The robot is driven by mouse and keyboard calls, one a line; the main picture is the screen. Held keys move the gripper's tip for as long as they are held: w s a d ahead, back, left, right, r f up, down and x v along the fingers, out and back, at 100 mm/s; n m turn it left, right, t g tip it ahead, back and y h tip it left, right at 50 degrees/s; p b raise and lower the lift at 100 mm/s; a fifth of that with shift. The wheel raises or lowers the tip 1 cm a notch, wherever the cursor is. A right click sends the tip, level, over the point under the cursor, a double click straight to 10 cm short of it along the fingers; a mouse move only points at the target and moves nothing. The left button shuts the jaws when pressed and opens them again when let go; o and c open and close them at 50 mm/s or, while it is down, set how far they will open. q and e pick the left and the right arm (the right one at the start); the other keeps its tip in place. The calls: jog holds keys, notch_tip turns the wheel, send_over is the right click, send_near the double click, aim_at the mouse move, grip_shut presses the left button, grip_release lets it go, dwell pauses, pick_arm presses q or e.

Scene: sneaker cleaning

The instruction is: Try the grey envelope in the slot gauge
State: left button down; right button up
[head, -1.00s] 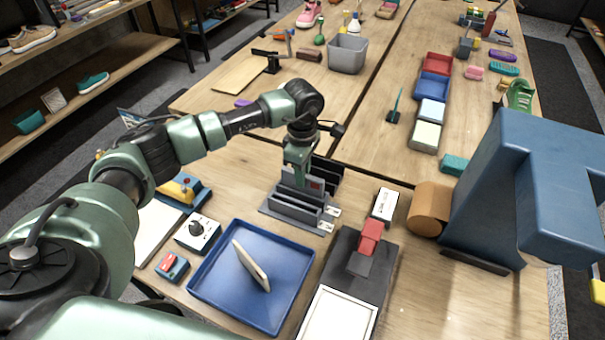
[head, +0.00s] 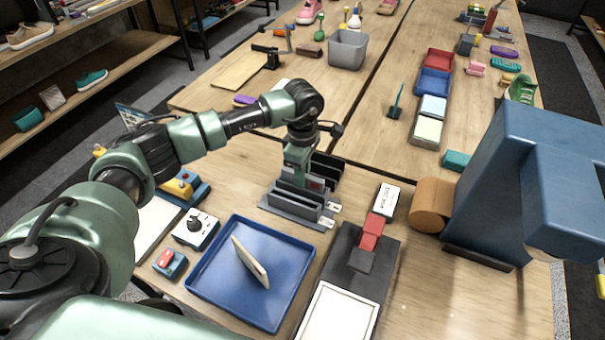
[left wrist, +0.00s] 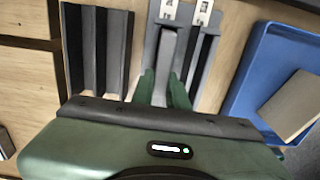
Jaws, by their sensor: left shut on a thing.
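The slot gauge (head: 292,213) is a dark grey block with upright walls, in the middle of the near table; it also shows in the left wrist view (left wrist: 208,50), with small white labels at one end. My left gripper (head: 297,182) points down over it. In the left wrist view its green fingers (left wrist: 164,92) are shut on the grey envelope (left wrist: 167,55), a narrow grey slab seen edge-on between two gauge walls. How deep it sits cannot be told. The envelope is mostly hidden by the gripper and gauge in the head view. My right gripper is not in view.
A blue tray (head: 215,289) holding a tilted beige slab (head: 250,262) lies in front of the gauge. A dark slotted rack (left wrist: 97,55) stands close beside it. A red-handled block (head: 372,232) and a large blue machine (head: 490,190) stand to the right.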

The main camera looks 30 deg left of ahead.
pick_arm(q)
jog(key=c, duration=1.3)
grip_release()
